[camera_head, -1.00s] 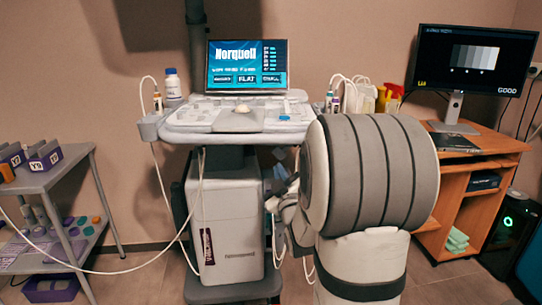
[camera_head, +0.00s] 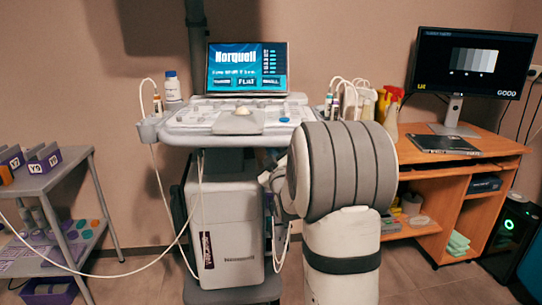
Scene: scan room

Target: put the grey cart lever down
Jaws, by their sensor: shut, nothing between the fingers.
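The ultrasound cart (camera_head: 228,218) stands in the middle, with its control console (camera_head: 238,115) and a lit screen (camera_head: 247,67) above a pale body. I cannot make out the grey cart lever; the right side of the cart is partly covered by my arm. My arm's large grey and white links fill the area right of the cart. A smaller grey part of my arm reaches behind them, near the cart's right side. My gripper is not in view, so its place relative to the lever is hidden.
A grey shelf trolley (camera_head: 48,172) with purple bins stands at the left. A wooden desk (camera_head: 495,150) with a monitor (camera_head: 472,62) stands at the right. A white cable (camera_head: 110,274) hangs between trolley and cart. Some floor is clear between them.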

